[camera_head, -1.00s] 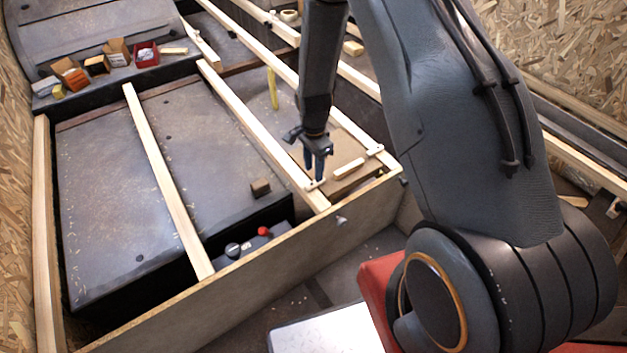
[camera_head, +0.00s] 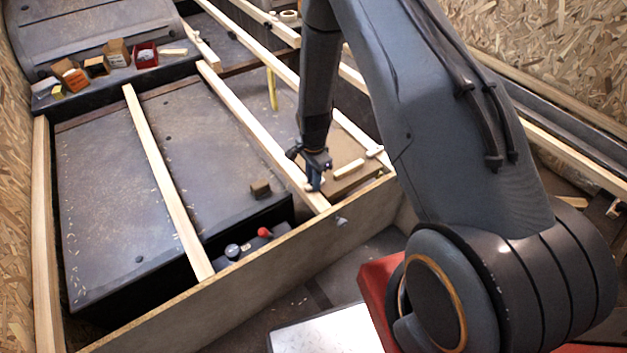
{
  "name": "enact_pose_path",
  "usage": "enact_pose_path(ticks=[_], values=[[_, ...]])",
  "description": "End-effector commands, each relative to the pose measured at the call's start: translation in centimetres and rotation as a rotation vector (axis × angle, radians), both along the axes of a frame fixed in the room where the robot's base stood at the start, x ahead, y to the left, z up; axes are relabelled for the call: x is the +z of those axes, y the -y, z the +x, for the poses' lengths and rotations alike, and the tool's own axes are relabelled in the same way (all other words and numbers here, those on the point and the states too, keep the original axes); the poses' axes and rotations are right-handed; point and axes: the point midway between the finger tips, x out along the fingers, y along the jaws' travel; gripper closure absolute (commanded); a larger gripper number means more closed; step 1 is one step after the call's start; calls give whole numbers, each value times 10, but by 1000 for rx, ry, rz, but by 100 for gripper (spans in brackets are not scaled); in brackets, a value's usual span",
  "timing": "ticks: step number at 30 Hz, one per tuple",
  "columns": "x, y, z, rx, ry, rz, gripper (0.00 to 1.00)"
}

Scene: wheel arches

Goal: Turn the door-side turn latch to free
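A brown panel (camera_head: 345,183) with a pale wooden grip strip (camera_head: 350,168) lies between two pale battens. A small pale turn latch (camera_head: 375,152) sits at its right edge. A second pale turn latch (camera_head: 307,187) is at its left edge, on the batten, mostly hidden by my gripper. I cannot tell which way that latch points. My gripper (camera_head: 314,187) points down at this left latch, its blue fingers at or just above it. Whether the fingers touch it, or are closed on it, is too small to tell.
Long pale battens (camera_head: 165,180) cross the grey floor. A front board (camera_head: 250,275) runs below the panel. Small open boxes (camera_head: 97,65) stand at the back left. A yellow strip (camera_head: 272,88) lies behind my gripper.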

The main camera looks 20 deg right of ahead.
Motion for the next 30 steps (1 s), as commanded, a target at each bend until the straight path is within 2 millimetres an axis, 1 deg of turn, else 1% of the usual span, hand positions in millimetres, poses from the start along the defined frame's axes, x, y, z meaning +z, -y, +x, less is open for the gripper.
enact_pose_path(ticks=[8, 14, 20, 30], values=[[0, 0, 0, 27, 0, 0, 100], [0, 0, 1, 119, 0, 0, 100], [0, -1, 2, 280, 0, 0, 100], [0, -3, 3, 604, -1, 1, 100]])
